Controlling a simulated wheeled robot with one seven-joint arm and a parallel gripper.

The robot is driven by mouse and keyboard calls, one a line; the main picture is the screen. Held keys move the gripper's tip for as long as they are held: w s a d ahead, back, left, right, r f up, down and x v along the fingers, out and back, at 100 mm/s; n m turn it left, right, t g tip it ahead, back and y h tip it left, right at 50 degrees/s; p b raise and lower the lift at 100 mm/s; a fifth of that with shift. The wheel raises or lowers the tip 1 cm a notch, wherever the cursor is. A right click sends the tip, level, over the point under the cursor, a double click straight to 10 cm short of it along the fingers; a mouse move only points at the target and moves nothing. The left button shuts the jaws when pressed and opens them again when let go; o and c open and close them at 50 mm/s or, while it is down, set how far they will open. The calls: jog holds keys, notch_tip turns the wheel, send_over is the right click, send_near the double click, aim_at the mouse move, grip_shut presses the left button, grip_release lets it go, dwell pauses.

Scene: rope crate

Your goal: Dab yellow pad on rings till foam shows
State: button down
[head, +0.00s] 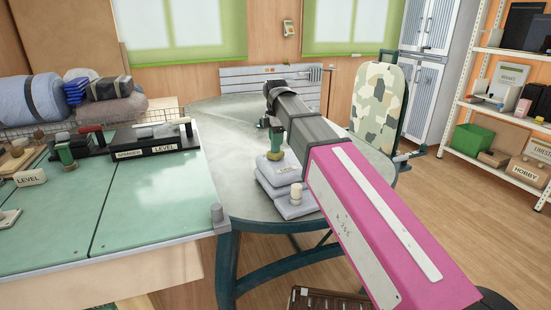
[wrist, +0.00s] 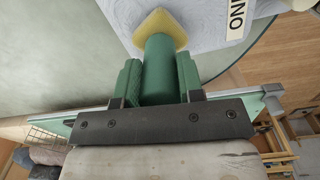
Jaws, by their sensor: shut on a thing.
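My gripper (wrist: 159,66) is shut on a green cylindrical handle (wrist: 160,85), with its green fingers on either side of it. A yellow pad (wrist: 161,32) sits at the handle's far end. In the wrist view the pad overlaps a pale grey-blue folded cloth (wrist: 205,22); whether it touches is hard to tell. In the head view my gripper (head: 276,136) is over a stack of folded grey cloths (head: 270,188) on the round grey table (head: 240,130), the yellow pad (head: 275,155) at the top cloth. I cannot make out rings or foam.
A green-topped bench (head: 150,205) stands at left with labelled tool holders (head: 160,147) and another green-handled item (head: 65,154). A small pale cylinder (head: 296,192) is on the cloth stack's front. A camouflage case (head: 380,100) stands behind right. The round table's left part is clear.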

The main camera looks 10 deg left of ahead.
jog(key=shift+r, duration=3.2)
jog(key=w+d+r, duration=0.1)
jog(key=w+d, duration=0.5)
jog(key=d, duration=0.3)
jog(key=shift+w+r, duration=0.15)
jog(key=shift+r, duration=0.2)
jog(key=shift+f, duration=0.1)
jog(key=shift+f, duration=3.45)
jog(key=shift+f, duration=0.8)
